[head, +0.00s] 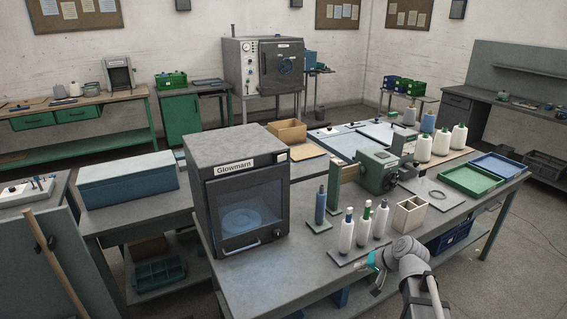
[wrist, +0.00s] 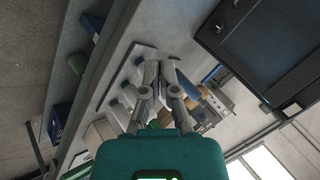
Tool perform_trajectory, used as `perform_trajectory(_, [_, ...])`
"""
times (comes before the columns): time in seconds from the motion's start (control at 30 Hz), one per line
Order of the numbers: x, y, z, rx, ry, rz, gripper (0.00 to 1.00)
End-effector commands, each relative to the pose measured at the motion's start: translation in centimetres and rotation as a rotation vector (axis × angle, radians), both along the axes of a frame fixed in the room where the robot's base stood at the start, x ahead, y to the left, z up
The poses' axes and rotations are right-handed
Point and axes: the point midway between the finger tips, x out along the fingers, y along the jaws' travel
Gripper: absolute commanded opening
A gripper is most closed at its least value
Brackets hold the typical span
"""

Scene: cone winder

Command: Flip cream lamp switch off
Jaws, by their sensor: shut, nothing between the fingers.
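I cannot make out a cream lamp switch in either view. The dark Glowmarn cabinet (head: 238,190) stands on the front table, with a blue-tinted window and a handle on its door. It also shows at the upper right of the wrist view (wrist: 265,50). The green and grey winder (head: 378,170) stands right of it, behind a row of bobbins. My gripper (wrist: 159,68) is shut and empty, its fingertips together. In the head view it is low at the front edge of the table, in front of the bobbin board, partly hidden by my arm.
White bobbins (head: 346,232) stand on a board between the cabinet and a divided wooden box (head: 408,216). A green tray (head: 470,181) and a blue tray (head: 500,166) lie at the right end. The tabletop right of the box is mostly clear.

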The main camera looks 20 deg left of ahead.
Motion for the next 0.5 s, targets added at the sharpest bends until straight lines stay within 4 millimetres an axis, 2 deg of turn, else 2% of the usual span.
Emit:
perform_trajectory(0.03, [1.5, 2.2, 1.6, 0.069, -0.019, -0.004, 0.00])
perform_trajectory(0.2, [4.8, 8.4, 6.3, 0.318, -0.065, -0.049, 0.00])
perform_trajectory(0.4, [8.3, 14.6, 12.1, 0.601, -0.074, -0.131, 0.00])
perform_trajectory(0.5, [9.7, 17.0, 14.5, 0.722, -0.062, -0.177, 0.00])
